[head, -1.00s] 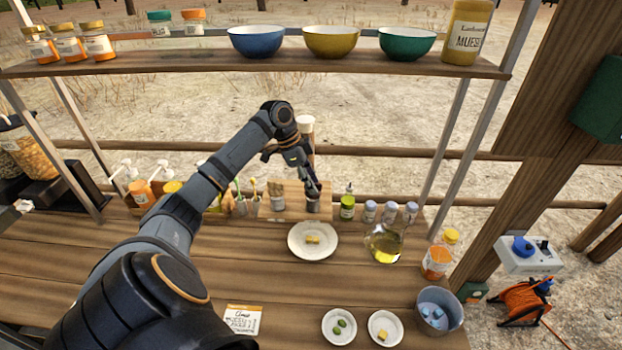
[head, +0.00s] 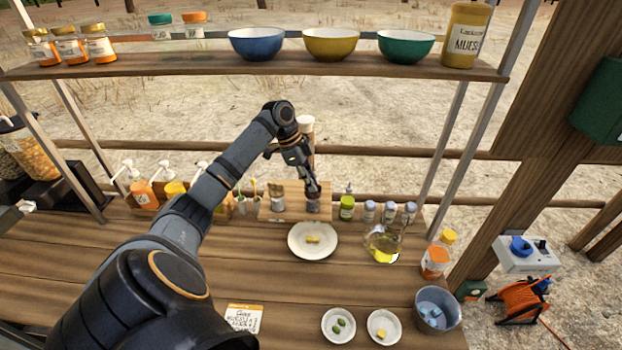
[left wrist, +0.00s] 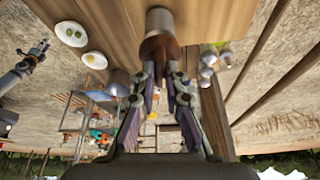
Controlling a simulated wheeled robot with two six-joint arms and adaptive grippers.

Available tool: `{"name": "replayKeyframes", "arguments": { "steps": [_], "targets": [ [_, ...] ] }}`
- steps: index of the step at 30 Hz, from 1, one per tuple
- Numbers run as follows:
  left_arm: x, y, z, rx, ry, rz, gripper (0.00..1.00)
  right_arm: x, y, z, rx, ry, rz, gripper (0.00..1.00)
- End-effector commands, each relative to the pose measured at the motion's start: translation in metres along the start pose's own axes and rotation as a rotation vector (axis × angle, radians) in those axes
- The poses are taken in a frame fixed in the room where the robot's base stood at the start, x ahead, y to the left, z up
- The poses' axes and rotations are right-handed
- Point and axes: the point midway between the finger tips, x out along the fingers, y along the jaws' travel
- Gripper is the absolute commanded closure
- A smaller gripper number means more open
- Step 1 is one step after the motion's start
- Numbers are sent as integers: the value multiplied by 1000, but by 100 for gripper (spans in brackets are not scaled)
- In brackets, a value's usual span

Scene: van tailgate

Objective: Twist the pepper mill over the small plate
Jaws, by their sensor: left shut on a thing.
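The small plate (head: 330,248) is white and round, with a yellow piece on it, on the wooden counter. Just behind it stands the pepper mill (head: 313,208), grey below with a brown top. My left gripper (head: 312,190) comes down on it from above and is shut on its upper part. In the left wrist view the mill (left wrist: 160,22) stands between the fingertips (left wrist: 160,62), its base towards the counter. It looks upright beside the plate, not over it. My right gripper (left wrist: 42,46) shows small at the left of the wrist view; its fingers are unclear.
Two small dishes (head: 338,325) (head: 384,326) and a bucket (head: 440,310) are in front. A shelf (head: 260,65) runs above.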

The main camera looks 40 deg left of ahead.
Motion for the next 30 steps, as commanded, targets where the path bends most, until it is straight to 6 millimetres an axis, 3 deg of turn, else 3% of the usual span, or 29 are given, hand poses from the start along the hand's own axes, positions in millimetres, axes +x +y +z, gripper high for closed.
{"name": "replayKeyframes", "arguments": {
  "steps": [16, 30],
  "targets": [
    [-3, -4, -4, 465, 4, 193, 100, -22, -1, -2, 1, 0, -3, 60],
    [-4, -6, -6, 877, 2, 363, 100, -70, 3, -7, 1, 0, -3, 60]
  ]
}}
